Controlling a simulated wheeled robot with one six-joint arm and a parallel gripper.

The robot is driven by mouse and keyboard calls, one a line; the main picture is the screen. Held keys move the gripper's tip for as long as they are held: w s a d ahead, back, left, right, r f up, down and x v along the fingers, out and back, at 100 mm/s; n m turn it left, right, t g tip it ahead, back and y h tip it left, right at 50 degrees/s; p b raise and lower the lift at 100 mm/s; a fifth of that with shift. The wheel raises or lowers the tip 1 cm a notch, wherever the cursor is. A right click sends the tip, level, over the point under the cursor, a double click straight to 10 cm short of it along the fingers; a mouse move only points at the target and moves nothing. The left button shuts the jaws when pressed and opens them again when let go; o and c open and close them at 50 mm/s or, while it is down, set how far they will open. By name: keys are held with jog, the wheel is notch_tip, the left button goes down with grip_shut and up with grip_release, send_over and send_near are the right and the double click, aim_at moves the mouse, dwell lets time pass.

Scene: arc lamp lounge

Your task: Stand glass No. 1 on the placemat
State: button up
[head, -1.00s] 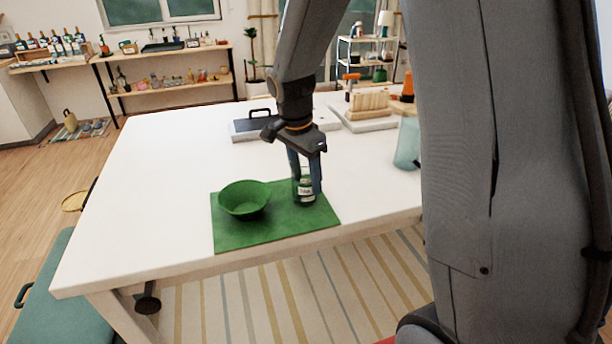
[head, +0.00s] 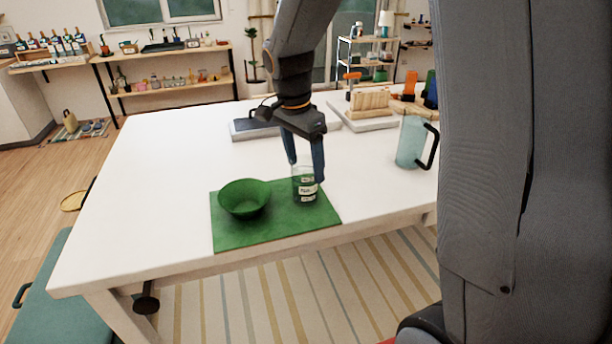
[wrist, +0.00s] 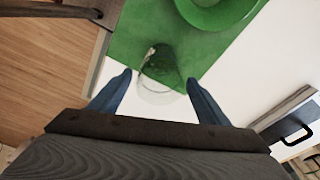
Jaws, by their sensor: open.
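A clear glass with a white label (head: 306,188) stands upright on the green placemat (head: 240,238), toward its right side. The label's writing is too small to read surely. My gripper (head: 305,173) is open, with its blue fingers around or just above the glass's upper part. In the wrist view the glass (wrist: 160,68) shows beyond and between the spread fingertips (wrist: 158,82), with a gap on each side. The placemat (wrist: 140,25) also shows there, and the glass stands near its edge.
A green bowl (head: 245,198) stands on the placemat left of the glass. A bluish pitcher with a black handle (head: 411,142) stands to the right on the white table (head: 150,190). A grey tray (head: 252,130) and a wooden rack (head: 368,104) lie farther back. The table's left part is clear.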

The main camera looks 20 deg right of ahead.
notch_tip(320, 180, up, 8)
jog(key=a+b, duration=0.1)
jog(key=shift+s, duration=0.25)
